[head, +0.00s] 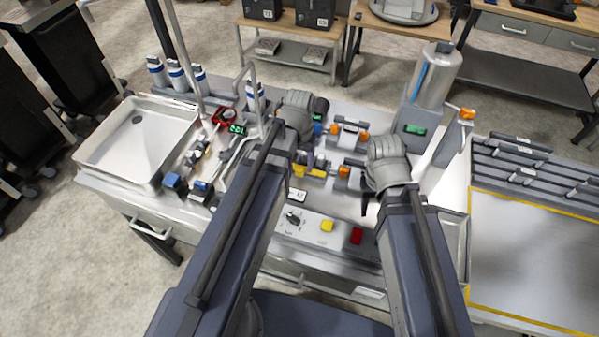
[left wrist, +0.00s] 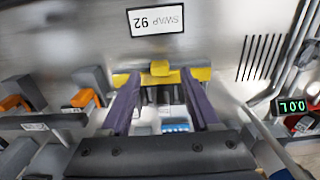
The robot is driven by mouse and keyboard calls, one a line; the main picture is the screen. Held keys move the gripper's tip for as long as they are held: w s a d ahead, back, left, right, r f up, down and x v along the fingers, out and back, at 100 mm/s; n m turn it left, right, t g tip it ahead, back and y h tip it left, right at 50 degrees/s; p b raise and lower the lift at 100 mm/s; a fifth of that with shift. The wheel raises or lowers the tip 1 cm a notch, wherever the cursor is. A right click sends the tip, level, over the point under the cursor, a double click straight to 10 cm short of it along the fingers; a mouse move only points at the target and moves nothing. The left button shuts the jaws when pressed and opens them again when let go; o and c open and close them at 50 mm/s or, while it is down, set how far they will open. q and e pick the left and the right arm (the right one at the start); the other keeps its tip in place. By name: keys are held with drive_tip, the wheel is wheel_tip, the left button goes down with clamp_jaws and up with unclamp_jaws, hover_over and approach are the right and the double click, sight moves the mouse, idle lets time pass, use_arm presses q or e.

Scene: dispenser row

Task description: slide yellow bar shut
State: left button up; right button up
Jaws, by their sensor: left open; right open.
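The yellow bar (left wrist: 203,74) lies across a grey fixture on the worktop, with a small yellow block at its middle in the left wrist view. In the head view the yellow bar (head: 317,173) is partly hidden by my left gripper (head: 306,160). In the left wrist view my left gripper (left wrist: 160,77) is open, one dark finger toward each end of the bar. The fingertips overlap the bar's edge; I cannot tell whether they touch it. My right gripper (head: 366,200) is open to the right of the bar, mostly hidden by its wrist.
Orange-handled fixtures (left wrist: 85,97) stand beside the bar. A label plate (left wrist: 157,20) lies beyond it. A control panel (head: 310,226) with yellow and red buttons is in front. A metal cylinder unit (head: 434,85) stands at the right, a shallow tray (head: 95,148) at the left.

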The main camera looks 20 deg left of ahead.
use_arm(q)
drive_tip(key=shift+f+b, duration=0.5)
drive_tip(key=shift+f, duration=0.45)
drive_tip(key=shift+c, duration=0.4)
clamp_jaws()
idle(0.3)
